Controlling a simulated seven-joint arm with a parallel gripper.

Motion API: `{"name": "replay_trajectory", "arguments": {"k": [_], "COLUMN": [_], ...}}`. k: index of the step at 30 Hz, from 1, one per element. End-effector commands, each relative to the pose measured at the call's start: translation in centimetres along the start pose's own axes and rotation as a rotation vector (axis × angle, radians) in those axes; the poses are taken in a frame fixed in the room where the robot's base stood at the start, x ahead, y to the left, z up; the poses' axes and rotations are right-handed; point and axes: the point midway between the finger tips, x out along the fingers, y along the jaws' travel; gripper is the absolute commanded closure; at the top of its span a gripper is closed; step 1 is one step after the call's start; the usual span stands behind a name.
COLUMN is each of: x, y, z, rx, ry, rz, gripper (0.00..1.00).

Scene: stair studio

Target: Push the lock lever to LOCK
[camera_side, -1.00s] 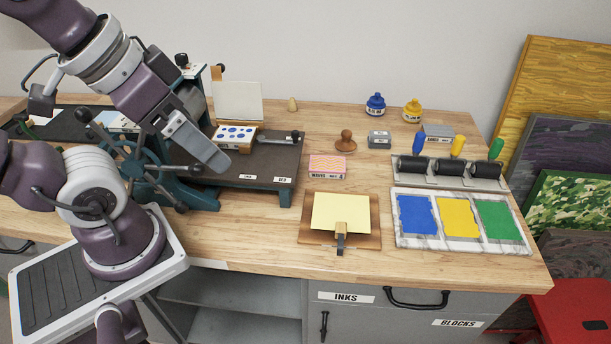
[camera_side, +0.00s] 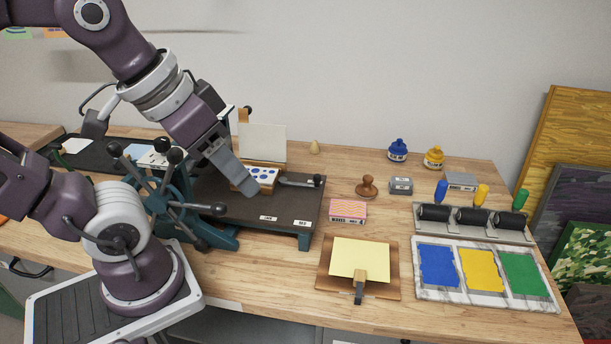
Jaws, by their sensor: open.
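The lock lever (camera_side: 300,182) is a grey bar with a black knob at its right end. It lies on the dark press bed (camera_side: 240,212), pointing right. Two small white labels, one at left (camera_side: 268,218) and one at right (camera_side: 302,223), sit on the bed's front edge; their words are too small to read surely. My gripper (camera_side: 249,188) is open and empty, pointing down and right. Its tip shows in front of the white block with blue spots (camera_side: 264,177), left of the lever and apart from its knob. I cannot tell its height above the bed.
The press's spoked handwheel (camera_side: 172,205) stands left of the bed. A pink WAVES block (camera_side: 348,210), a wooden stamp (camera_side: 367,187) and a board with yellow paper (camera_side: 334,284) lie to the right. An ink slab (camera_side: 420,292) and rollers (camera_side: 435,213) are farther right.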

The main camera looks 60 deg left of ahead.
Motion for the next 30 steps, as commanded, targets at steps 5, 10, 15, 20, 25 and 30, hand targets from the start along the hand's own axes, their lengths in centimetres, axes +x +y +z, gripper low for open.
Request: {"name": "replay_trajectory", "arguments": {"k": [5,10,15,20,25,30], "x": [3.0,9.6,15.4,17.6,17.8,17.9], "y": [-2.6,-7.3,-11.4,-12.9,-13.0,-13.0], "z": [-8.6,-16.0,-19.4,-20.3,-20.4,-20.3], "rx": [-0.198,-0.392,-0.499,-0.532,-0.534,-0.533], "ry": [-0.061,-0.105,-0.122,-0.125,-0.125,-0.126], "rz": [-0.028,-0.122,-0.216,-0.255,-0.257,-0.256], "gripper": [0.87,1.00,1.00,1.00,1.00,1.00]}}
